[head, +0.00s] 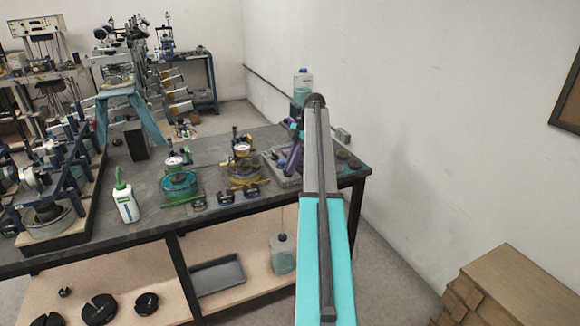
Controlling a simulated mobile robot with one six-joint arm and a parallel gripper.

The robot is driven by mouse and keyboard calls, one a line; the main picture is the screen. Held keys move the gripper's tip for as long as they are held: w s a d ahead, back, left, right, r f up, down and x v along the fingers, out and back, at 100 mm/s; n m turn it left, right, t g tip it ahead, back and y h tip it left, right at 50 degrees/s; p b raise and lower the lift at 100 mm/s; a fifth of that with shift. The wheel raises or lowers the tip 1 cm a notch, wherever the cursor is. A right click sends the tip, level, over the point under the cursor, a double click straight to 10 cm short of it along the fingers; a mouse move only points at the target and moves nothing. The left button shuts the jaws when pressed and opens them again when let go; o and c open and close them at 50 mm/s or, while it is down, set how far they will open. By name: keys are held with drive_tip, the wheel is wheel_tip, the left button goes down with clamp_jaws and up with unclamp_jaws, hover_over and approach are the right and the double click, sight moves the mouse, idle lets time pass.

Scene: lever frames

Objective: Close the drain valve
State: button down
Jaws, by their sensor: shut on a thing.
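A purple valve fixture (292,160) stands on a flat plate near the right end of the dark workbench. It is the valve my arm reaches to, and a thin tube below the bench hangs near it. My grey and teal arm crosses in front and hides much of it. My gripper (296,136) is small and partly hidden at the upper part of the purple fixture, shut on its purple lever. The lever's exact angle is hard to tell.
A yellow valve fixture (243,168) and a green one (180,183) with gauges stand left of it. A white bottle (126,204) is further left. A jug (283,255) sits on the lower shelf. A wall lies right.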

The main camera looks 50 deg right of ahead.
drive_tip(key=c, duration=1.8)
unclamp_jaws()
drive_tip(key=shift+c, duration=0.2)
drive_tip(key=shift+r, duration=0.1)
drive_tip(key=p+v, duration=1.3)
drive_tip(key=p, duration=0.1)
drive_tip(key=shift+r, duration=0.25)
drive_tip(key=shift+d+p, duration=0.15)
drive_tip(key=shift+p, duration=0.15)
drive_tip(key=shift+s, duration=0.2)
